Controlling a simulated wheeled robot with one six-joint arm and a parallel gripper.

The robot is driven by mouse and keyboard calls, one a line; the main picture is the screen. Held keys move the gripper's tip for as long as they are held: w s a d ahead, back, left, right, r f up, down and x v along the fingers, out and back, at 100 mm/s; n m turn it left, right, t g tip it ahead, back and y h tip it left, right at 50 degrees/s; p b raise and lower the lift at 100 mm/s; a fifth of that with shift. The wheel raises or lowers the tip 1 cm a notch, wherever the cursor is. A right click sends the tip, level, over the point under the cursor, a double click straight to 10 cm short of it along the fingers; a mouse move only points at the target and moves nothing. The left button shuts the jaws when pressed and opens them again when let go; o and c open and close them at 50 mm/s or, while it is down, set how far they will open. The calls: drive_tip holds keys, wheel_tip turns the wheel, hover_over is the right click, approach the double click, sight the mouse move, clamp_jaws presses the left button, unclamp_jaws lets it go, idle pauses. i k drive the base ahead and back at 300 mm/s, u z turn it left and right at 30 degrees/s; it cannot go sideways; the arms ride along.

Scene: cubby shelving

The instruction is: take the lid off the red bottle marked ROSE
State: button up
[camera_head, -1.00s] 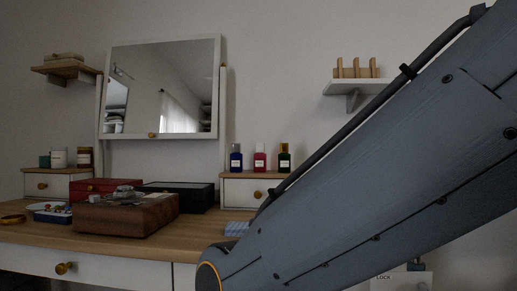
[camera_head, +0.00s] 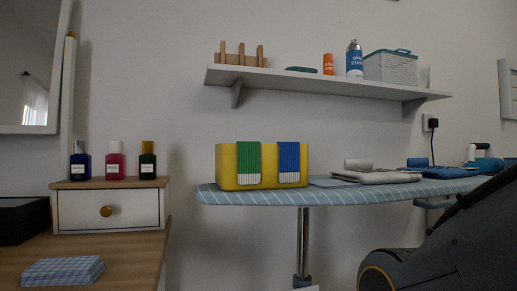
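The red bottle (camera_head: 115,165) stands upright between a blue bottle (camera_head: 81,165) and a dark green bottle (camera_head: 147,165) on the small raised drawer unit at the left. Its pale lid (camera_head: 115,147) is on top. The label is too small to read. My arm shows at the lower right, far from the bottles. My gripper is not in view.
The drawer unit (camera_head: 75,209) stands on the wooden dresser top (camera_head: 120,255), with a folded checked cloth (camera_head: 63,271) in front. An ironing board (camera_head: 350,194) bears a yellow bin (camera_head: 228,164). A wall shelf (camera_head: 300,79) hangs above it.

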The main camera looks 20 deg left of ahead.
sight(114, 146)
drive_tip(key=z, duration=0.9)
drive_tip(key=k, duration=1.4)
drive_tip(key=u, duration=1.75)
drive_tip(key=i, duration=0.55)
drive_tip(key=u, duration=0.05)
